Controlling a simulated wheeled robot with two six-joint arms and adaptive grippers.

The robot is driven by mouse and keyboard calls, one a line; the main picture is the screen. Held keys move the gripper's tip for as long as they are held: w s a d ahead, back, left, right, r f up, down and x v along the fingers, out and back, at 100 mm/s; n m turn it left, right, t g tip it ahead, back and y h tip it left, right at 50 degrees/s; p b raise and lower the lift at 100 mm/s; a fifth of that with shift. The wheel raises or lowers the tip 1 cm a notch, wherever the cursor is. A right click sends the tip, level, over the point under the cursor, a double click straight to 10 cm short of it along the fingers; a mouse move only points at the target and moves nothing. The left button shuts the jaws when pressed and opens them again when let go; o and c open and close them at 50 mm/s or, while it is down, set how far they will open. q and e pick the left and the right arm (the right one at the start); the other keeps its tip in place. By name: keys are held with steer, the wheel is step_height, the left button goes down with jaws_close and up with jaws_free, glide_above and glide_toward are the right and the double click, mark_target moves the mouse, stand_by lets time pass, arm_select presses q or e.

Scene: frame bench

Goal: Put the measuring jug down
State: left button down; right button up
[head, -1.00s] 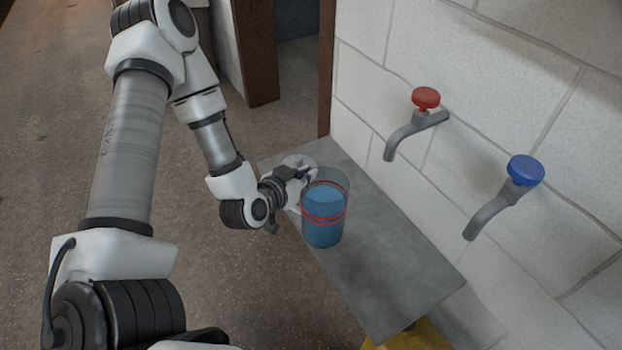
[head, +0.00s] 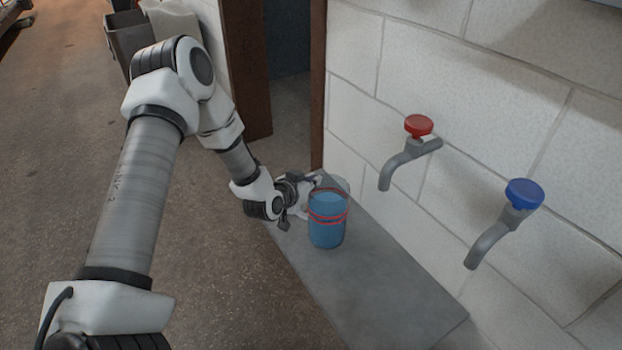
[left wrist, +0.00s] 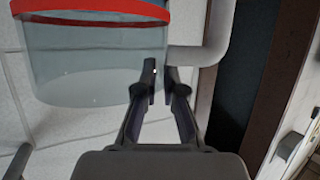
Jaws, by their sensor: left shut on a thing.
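The measuring jug (head: 327,230) is clear, with blue liquid and red bands, and looks upright. In the head view it is over the grey slab beneath the taps; I cannot tell if its base touches the slab. My left gripper (head: 309,184) is at the jug's left side, shut on its handle. In the left wrist view the jug's clear wall and a red band (left wrist: 90,18) fill the upper left. The grey handle (left wrist: 208,45) is at the fingertips of my left gripper (left wrist: 162,72). My right gripper is not in view.
The grey slab (head: 375,290) is bare in front of the jug. A red-handled tap (head: 410,155) and a blue-handled tap (head: 505,220) stick out from the white block wall (head: 365,45). A dark brown post (head: 318,90) stands behind the slab. A grey bin (head: 132,42) is far left.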

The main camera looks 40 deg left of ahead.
arm_select(q)
steer(key=shift+w+f, duration=0.1)
steer(key=shift+f, duration=0.15)
steer(key=shift+r, duration=0.1)
steer(key=c, duration=1.3)
jaws_free()
